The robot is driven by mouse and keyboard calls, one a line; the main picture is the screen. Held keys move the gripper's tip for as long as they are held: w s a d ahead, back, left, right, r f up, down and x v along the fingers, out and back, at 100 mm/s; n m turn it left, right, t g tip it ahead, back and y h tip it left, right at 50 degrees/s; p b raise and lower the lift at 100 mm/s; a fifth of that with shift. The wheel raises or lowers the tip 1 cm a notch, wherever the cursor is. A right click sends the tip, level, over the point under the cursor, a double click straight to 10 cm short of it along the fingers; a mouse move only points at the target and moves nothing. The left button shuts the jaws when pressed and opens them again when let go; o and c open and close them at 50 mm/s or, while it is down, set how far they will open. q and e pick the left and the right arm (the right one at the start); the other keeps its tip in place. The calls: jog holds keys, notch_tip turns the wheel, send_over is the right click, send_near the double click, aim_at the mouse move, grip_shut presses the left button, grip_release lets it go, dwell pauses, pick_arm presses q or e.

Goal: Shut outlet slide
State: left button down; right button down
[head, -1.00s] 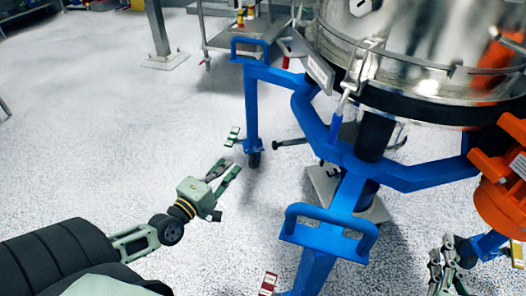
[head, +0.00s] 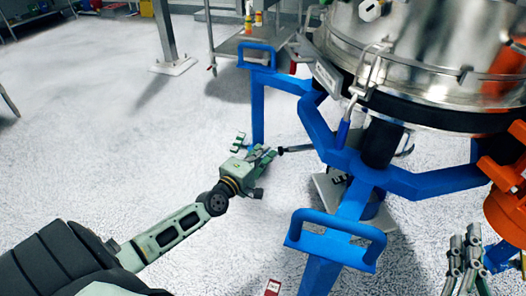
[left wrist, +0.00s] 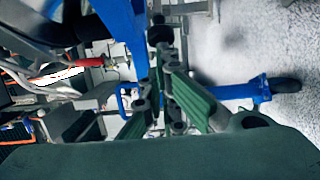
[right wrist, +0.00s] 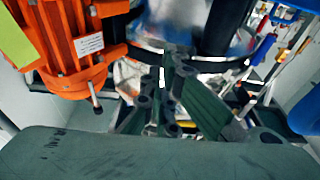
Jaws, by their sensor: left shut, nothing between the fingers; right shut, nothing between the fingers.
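A dark rod with a black knob (head: 281,150) sticks out to the left from under the sifter; I take it for the outlet slide's handle. My left gripper (head: 269,154) is shut and empty, its fingertips close to the knob; I cannot tell whether they touch. A dark round knob (left wrist: 160,34) shows just beyond the left fingers (left wrist: 160,72) in the left wrist view. My right gripper (head: 472,235) is shut and empty at the lower right, below the orange motor. Its fingers (right wrist: 166,72) also show in the right wrist view. The slide plate itself is hidden under the sifter.
The steel sifter drum (head: 425,60) stands on a blue frame (head: 425,183) with looped handles. An orange motor (head: 505,205) hangs at its right. A steel cart (head: 240,45) stands behind. The white floor to the left is open.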

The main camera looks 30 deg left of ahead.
aim_at(279, 150)
dwell(0.3)
